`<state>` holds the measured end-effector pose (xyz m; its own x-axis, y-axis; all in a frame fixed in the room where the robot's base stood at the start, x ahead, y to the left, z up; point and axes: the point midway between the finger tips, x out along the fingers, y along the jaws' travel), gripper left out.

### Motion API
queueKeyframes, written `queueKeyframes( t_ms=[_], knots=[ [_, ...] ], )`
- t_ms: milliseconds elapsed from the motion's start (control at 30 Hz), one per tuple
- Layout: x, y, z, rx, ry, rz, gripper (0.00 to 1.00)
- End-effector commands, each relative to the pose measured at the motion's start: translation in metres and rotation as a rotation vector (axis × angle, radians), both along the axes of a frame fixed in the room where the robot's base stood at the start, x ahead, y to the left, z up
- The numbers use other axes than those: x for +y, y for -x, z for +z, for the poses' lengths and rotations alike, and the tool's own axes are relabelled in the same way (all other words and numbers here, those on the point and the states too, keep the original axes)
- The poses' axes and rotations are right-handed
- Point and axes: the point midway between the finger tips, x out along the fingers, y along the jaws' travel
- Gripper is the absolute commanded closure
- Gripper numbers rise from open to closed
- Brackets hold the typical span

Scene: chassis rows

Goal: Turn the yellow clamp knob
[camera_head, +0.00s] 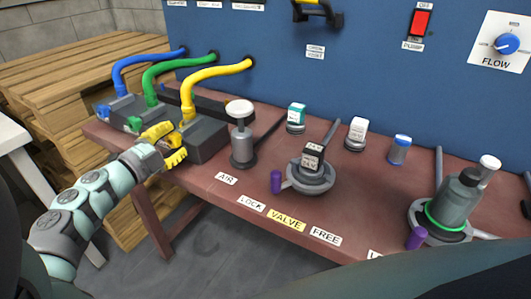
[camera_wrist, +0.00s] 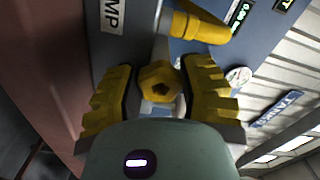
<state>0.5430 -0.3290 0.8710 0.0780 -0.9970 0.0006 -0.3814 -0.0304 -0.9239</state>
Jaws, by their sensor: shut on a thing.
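The yellow clamp knob (camera_wrist: 159,82) shows in the wrist view as a faceted yellow piece with a hollow centre. It sits between the two yellow ridged fingers of my gripper (camera_wrist: 161,92). In the head view my gripper (camera_head: 168,145) is at the front of the grey block (camera_head: 207,141) with the yellow hose (camera_head: 215,72), and its fingers hide the knob. The jaws are shut on the knob, with a finger at each side. The yellow hose fitting (camera_wrist: 198,27) shows beyond the knob in the wrist view.
Blue (camera_head: 103,111) and green (camera_head: 133,124) knobs sit on neighbouring blocks to the left. A grey cylinder with a white top (camera_head: 242,145) stands close on the right. A purple-handled valve (camera_head: 310,178) is further right. The table's front edge runs below my gripper.

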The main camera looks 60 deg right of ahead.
Motion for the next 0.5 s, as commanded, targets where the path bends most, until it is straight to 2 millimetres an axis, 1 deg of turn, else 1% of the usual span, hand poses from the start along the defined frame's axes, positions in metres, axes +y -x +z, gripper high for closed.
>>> queueKeyframes(
  t_ms=[33,200,500],
  knots=[
    [0.0013,-0.0016,-0.0038,-0.017,-0.007,0.006,0.95],
    [0.0013,-0.0016,-0.0029,-0.05,-0.01,0.006,0.95],
    [0.0013,-0.0015,-0.0022,-0.06,-0.011,0.006,0.95]
  ],
)
